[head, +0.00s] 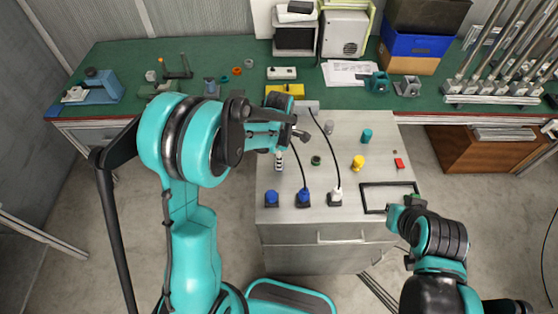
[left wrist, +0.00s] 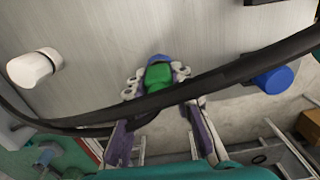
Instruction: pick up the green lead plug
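My left gripper (head: 301,134) is above the grey cabinet top, apart from the row of plugs at its front edge. In the left wrist view a green piece, which I take for the green lead plug (left wrist: 158,76), is between the fingers of my left gripper (left wrist: 159,82), which look closed on it. Something blue shows at its far end, and black cables cross in front. In the head view the green plug is hidden by the gripper. My right gripper (head: 397,212) is near the black frame; its fingers are too small to read.
Blue plugs (head: 303,196) and a white plug (head: 335,197) stand along the cabinet's front edge; black cables rise from two. A yellow piece (head: 358,162), a teal cylinder (head: 366,136) and a dark green ring (head: 316,160) are nearby. A black frame (head: 374,184) lies at right.

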